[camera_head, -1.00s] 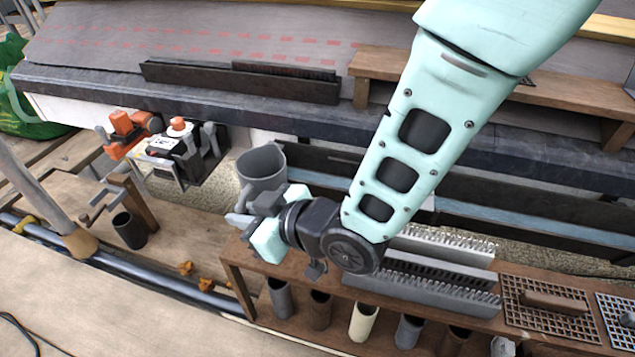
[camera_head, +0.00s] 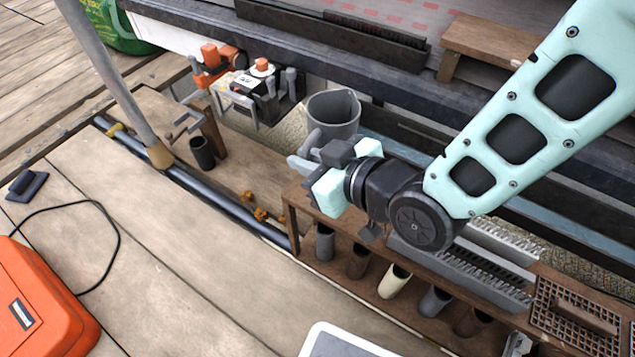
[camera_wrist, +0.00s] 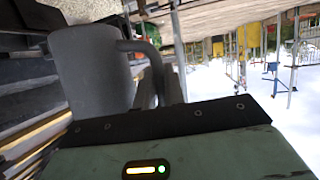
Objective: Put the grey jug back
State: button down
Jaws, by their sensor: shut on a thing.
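The grey jug (camera_head: 334,115) is in the middle of the head view, upright or nearly so, with its open mouth facing up. My gripper (camera_head: 322,162) is shut on the jug's handle at the near side of the jug. In the wrist view the jug (camera_wrist: 92,70) fills the left part, and its handle (camera_wrist: 152,62) runs down to the jaws. The fingertips are partly hidden behind the gripper body. The jug is held above the left end of a brown wooden bench (camera_head: 310,205); the gap below it cannot be judged exactly.
Several tubes, among them a cream one (camera_head: 395,281), stand below the bench. An orange and black machine (camera_head: 262,85) is left of the jug. A dark cup (camera_head: 202,152) stands by a wooden post. An orange case (camera_head: 40,300) is at lower left.

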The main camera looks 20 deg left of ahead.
notch_tip(320, 180, down, 8)
jog(key=b, duration=0.4)
jog(key=shift+f, duration=0.1)
jog(key=shift+f, duration=0.15)
jog(key=c, duration=1.5)
grip_release()
